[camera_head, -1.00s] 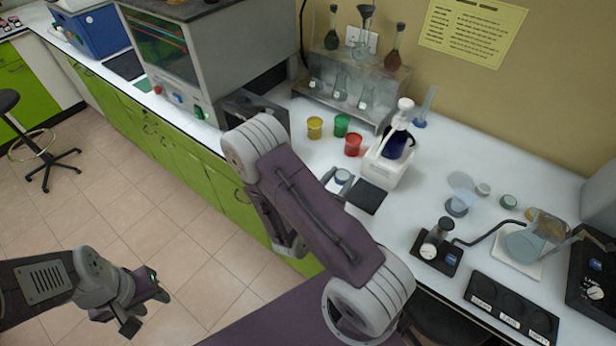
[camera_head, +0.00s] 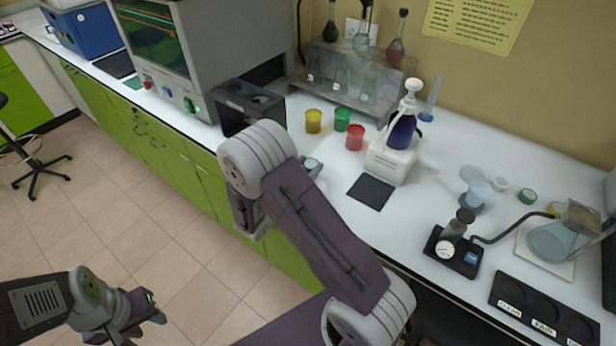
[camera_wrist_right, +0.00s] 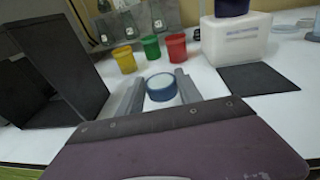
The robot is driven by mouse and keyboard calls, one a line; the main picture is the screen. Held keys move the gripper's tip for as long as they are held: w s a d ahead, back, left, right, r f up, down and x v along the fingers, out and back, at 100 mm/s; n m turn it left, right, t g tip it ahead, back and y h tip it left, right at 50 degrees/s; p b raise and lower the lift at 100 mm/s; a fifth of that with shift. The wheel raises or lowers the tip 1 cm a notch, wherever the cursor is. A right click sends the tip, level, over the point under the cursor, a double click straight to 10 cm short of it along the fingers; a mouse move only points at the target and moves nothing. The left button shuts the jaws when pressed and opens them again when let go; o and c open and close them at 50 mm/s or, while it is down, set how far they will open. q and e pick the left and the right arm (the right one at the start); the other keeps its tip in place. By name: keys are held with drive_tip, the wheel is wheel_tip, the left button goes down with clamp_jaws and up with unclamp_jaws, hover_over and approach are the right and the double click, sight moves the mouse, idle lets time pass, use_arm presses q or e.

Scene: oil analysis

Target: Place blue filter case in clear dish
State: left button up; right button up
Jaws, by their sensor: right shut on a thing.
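The blue filter case (camera_wrist_right: 162,88), a small round case with a pale top, sits between the fingers of my right gripper (camera_wrist_right: 158,92) in the right wrist view. The gripper is shut on it. In the head view the case (camera_head: 312,166) shows just past my right forearm, which hides most of that gripper. A clear round piece (camera_head: 472,176), probably the clear dish, lies on the right part of the bench, well apart from the case. My left gripper (camera_head: 140,318) hangs over the floor, away from the bench; its finger gap is unclear.
Yellow (camera_head: 313,121), green (camera_head: 342,119) and red (camera_head: 355,137) cups stand behind the case. A white box with a blue bottle (camera_head: 392,158) and a black mat (camera_head: 371,192) lie to its right. A black open stand (camera_head: 250,104) is at left. A gauge (camera_head: 455,243) stands before the clear piece.

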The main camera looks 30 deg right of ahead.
wheel_tip(320, 180, down, 4)
drive_tip(key=shift+f, duration=0.1)
drive_tip(key=shift+b, duration=0.35)
drive_tip(key=shift+f, duration=0.1)
drive_tip(key=o, duration=1.3)
